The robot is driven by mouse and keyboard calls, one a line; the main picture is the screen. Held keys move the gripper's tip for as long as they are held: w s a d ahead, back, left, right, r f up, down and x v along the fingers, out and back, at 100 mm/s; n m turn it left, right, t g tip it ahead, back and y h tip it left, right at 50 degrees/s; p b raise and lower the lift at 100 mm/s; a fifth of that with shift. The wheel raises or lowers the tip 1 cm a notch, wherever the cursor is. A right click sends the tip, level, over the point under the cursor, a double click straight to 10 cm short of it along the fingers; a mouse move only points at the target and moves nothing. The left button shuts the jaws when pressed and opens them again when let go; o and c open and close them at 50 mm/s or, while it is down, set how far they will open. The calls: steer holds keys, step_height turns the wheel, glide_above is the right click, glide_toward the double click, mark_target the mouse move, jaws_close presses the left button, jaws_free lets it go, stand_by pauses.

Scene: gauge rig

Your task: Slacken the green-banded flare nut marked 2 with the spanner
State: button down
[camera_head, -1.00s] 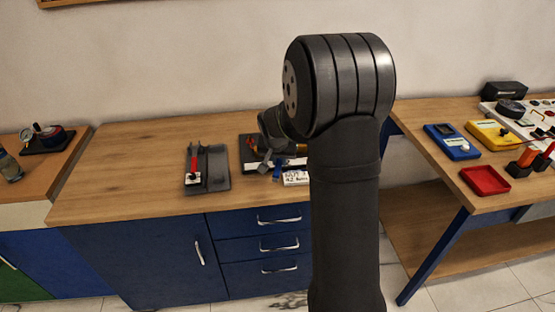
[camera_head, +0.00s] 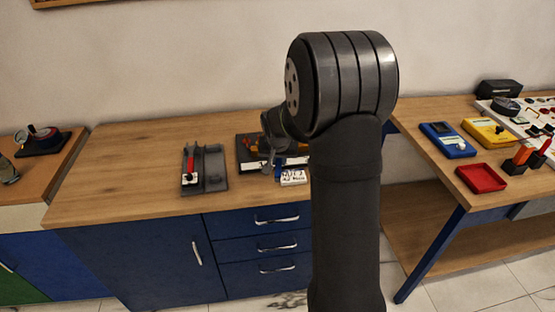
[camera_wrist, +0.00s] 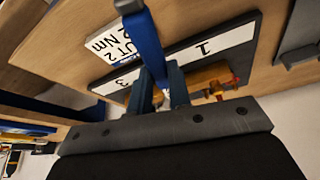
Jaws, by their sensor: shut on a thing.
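In the wrist view my gripper (camera_wrist: 162,92) is shut on a blue spanner (camera_wrist: 148,42), whose shaft runs up the picture to a dark end. The spanner lies across the view of a dark plate (camera_wrist: 246,48) with white strips marked 1 and 3. Brass fittings (camera_wrist: 208,76) show on the plate behind the fingers. The green-banded nut marked 2 cannot be made out; the spanner and fingers cover the middle of the plate. I cannot tell whether the spanner touches a nut. In the head view the plate (camera_head: 246,143) is partly behind my arm.
A white card (camera_head: 292,177) reading NUT 2 lies in front of the plate. A grey tray (camera_head: 214,172) with a red-handled tool (camera_head: 190,167) is to its left. The bench left of the tray is clear. A red tray (camera_head: 481,178) and meters stand on the right bench.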

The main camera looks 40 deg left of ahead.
steer(key=shift+s+a+m+h, duration=0.3)
steer(key=shift+s+a+m, duration=0.15)
steer(key=shift+a+m, duration=0.45)
stand_by(0.4)
steer(key=shift+s+d, duration=0.1)
steer(key=shift+s+d, duration=0.3)
steer(key=shift+s, duration=0.45)
steer(key=shift+s+d, duration=0.3)
steer(key=shift+s, duration=0.4)
steer(key=shift+s+d, duration=0.3)
steer(key=shift+s, duration=0.45)
steer(key=shift+r, duration=0.15)
step_height(320, 180, up, 4)
steer(key=shift+r, duration=0.15)
